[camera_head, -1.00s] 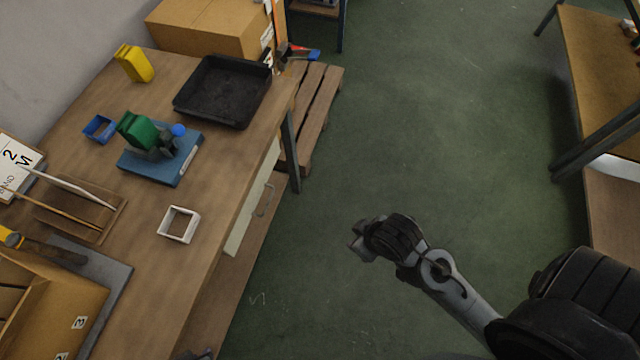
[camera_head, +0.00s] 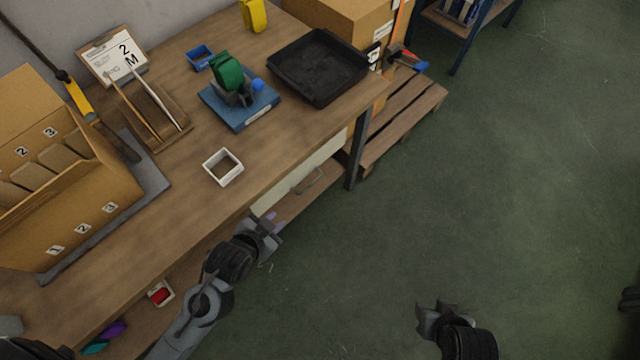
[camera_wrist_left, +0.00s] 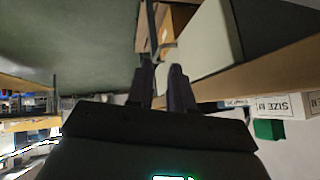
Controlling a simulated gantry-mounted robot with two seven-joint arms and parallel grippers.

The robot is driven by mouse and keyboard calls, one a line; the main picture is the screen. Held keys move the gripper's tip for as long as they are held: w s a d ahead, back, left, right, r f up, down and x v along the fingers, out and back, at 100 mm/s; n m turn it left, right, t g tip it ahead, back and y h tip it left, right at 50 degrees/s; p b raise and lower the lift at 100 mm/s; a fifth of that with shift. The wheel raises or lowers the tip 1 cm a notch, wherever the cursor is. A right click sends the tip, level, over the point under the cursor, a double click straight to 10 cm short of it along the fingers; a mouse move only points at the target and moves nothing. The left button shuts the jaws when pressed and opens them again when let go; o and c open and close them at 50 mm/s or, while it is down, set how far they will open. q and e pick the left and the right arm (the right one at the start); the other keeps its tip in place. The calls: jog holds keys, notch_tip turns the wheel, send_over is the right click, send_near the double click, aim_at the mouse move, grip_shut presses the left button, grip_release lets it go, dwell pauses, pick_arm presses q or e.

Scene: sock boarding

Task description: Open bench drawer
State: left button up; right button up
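The bench drawer's pale front (camera_head: 322,158) sits under the bench top's (camera_head: 285,150) front edge and looks shut. Its thin grey handle (camera_head: 309,182) is at the front's middle. My left gripper (camera_head: 272,222) is open and empty, below the bench edge near the drawer's left end, apart from the handle. In the left wrist view its two fingers (camera_wrist_left: 162,75) have a gap between them, with the pale drawer front (camera_wrist_left: 208,42) beyond. My right gripper (camera_head: 436,308) is open and empty over the floor at the bottom.
On the bench are a black tray (camera_head: 340,52), a white square frame (camera_head: 237,176), a blue-based fixture (camera_head: 262,112) and a cardboard box (camera_head: 115,190). A wooden pallet (camera_head: 405,125) lies past the bench leg (camera_head: 359,150).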

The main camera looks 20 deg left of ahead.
pick_arm(q)
jog(key=w+d+f+m+t+b, duration=0.2)
jog(key=w+f+m+t, duration=0.1)
jog(key=w+f, duration=0.1)
jog(key=m+t+h+b, duration=0.1)
jog(key=m+t+b, duration=0.2)
jog(key=m, duration=0.2)
send_near(310, 186)
jog(key=shift+t, duration=0.3)
jog(key=b+x, duration=0.1)
jog(key=x, duration=0.2)
jog(key=b+x, duration=0.1)
jog(key=x, duration=0.3)
jog(key=b+x, duration=0.1)
jog(key=x, duration=0.3)
jog(key=shift+s+f+b, duration=0.1)
jog(key=shift+f+b, duration=0.2)
jog(key=shift+f, duration=0.05)
grip_shut()
